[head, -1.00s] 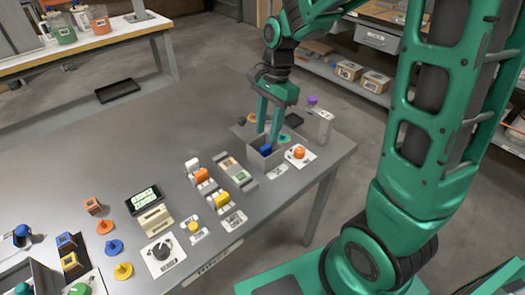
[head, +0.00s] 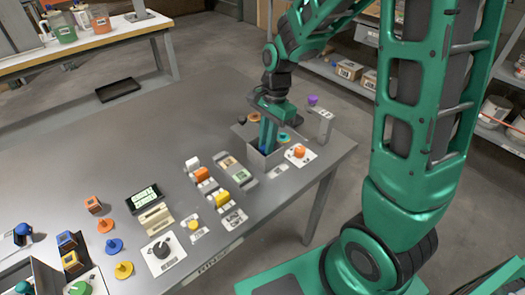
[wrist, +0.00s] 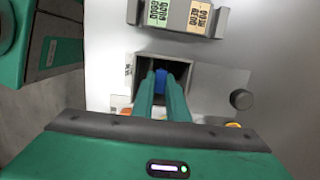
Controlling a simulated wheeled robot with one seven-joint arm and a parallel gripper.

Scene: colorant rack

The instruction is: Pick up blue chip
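The blue chip (wrist: 160,77) is a small blue piece inside an open grey box (head: 277,160) near the right end of the table. In the wrist view the box's rim (wrist: 186,60) frames it. My gripper (head: 266,147) points down into the box, its two green fingers drawn close together. In the wrist view the gripper (wrist: 160,85) has one finger on each side of the blue chip, with little or no gap. The fingers hide part of the chip, and its lower part is out of sight in the box.
A white pad with an orange knob (head: 299,151) lies right of the box, and a grey post (head: 323,125) stands behind it. Coloured blocks stand to the left. The table's back middle is clear.

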